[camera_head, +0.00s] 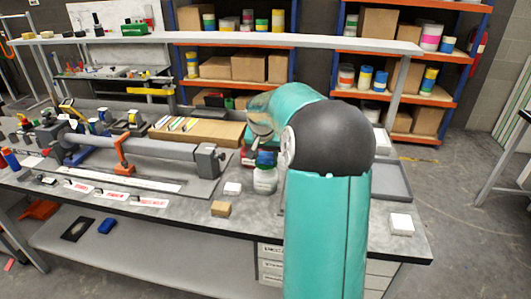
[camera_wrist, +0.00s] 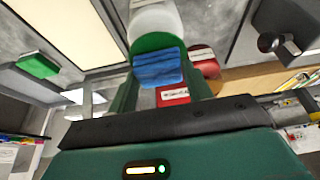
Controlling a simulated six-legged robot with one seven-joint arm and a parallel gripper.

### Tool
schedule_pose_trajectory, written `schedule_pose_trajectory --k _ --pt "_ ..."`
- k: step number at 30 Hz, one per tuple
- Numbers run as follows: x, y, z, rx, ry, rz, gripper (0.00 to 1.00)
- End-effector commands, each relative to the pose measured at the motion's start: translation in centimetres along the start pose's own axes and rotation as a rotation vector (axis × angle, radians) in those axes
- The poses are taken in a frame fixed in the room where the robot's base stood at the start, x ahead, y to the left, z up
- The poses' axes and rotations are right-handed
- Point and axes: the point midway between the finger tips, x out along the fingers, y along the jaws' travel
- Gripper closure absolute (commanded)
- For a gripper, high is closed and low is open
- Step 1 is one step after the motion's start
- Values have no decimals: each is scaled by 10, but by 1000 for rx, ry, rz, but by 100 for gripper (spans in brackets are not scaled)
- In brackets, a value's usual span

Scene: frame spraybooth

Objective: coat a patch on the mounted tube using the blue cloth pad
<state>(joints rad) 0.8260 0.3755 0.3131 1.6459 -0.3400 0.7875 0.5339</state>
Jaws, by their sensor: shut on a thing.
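The mounted tube (camera_head: 160,148) is a grey bar held level between end blocks on the bench, left of my arm, with an orange clamp near its middle. The blue cloth pad (camera_wrist: 158,68) is between the fingers of my gripper (camera_wrist: 160,84), which is shut on it. In the head view the blue pad (camera_head: 265,158) shows just above a white jar (camera_head: 265,181). The wrist view shows a white and green round container (camera_wrist: 152,22) right behind the pad; I cannot tell whether they touch. My arm hides most of my gripper in the head view.
A small white block (camera_head: 232,188) and a tan block (camera_head: 221,209) lie near the bench front. Another white block (camera_head: 401,224) is at the right corner. Labelled strips lie before the tube. Shelves (camera_head: 235,65) stand behind.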

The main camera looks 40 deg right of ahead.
Motion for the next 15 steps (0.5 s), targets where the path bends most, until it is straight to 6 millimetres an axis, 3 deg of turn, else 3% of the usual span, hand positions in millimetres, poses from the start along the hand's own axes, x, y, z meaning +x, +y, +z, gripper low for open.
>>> schedule_pose_trajectory --k 15 --pt "5 0 2 0 0 0 68"
